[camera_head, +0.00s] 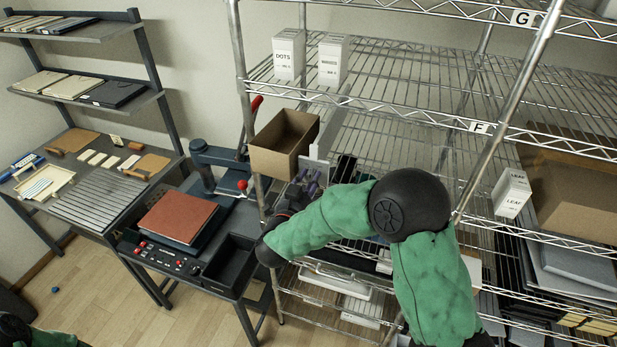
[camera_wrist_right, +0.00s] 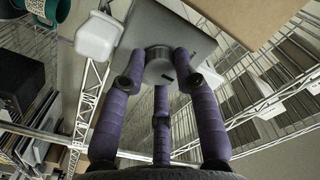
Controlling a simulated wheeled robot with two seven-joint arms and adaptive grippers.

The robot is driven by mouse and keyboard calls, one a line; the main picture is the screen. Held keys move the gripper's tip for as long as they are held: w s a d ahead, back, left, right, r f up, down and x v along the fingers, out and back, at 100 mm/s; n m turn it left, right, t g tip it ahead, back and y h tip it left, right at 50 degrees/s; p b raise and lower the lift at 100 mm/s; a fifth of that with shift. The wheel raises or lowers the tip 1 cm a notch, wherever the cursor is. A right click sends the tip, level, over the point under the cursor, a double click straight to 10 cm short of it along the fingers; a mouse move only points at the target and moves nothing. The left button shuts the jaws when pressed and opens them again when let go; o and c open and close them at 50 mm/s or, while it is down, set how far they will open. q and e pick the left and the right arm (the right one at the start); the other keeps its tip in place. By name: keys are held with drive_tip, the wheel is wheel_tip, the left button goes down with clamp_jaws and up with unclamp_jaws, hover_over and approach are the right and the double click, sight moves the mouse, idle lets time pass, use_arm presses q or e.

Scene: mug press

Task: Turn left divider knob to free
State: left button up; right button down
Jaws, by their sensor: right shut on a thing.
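The knob (camera_wrist_right: 160,72) is a grey metal cylinder with a small dark slot, seen in the right wrist view. It sits on the face of a flat grey divider plate (camera_wrist_right: 165,25). My right gripper (camera_wrist_right: 160,80) has its purple fingers closed around the knob. In the head view the right gripper (camera_head: 304,186) is at the front edge of the wire shelf, below the light divider panel (camera_head: 316,169); the knob is hidden there. The knob's turned position cannot be told. My left gripper is out of view.
An open cardboard box (camera_head: 283,143) stands just above the right gripper. A white block (camera_wrist_right: 97,36) is beside the plate. Wire shelving (camera_head: 480,127) surrounds my right arm. A press (camera_head: 215,160) and a bench with a red-brown board (camera_head: 178,216) stand to the left.

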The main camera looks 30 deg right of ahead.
drive_tip(key=n+p, duration=0.1)
drive_tip(key=n, duration=0.1)
drive_tip(key=n+p, duration=0.1)
drive_tip(key=n, duration=0.1)
drive_tip(key=shift+w+r, duration=0.1)
drive_tip(key=shift+r, duration=0.3)
drive_tip(key=shift+n+p, duration=0.95)
drive_tip(key=shift+n, duration=0.75)
drive_tip(key=shift+w+r, duration=0.1)
drive_tip(key=c, duration=0.9)
unclamp_jaws()
drive_tip(key=shift+c, duration=0.2)
drive_tip(key=shift+f, duration=0.2)
drive_tip(key=shift+s+a+f+n, duration=0.15)
drive_tip(key=shift+s+a+n, duration=0.15)
drive_tip(key=shift+s+a, duration=0.15)
drive_tip(key=v, duration=1.1)
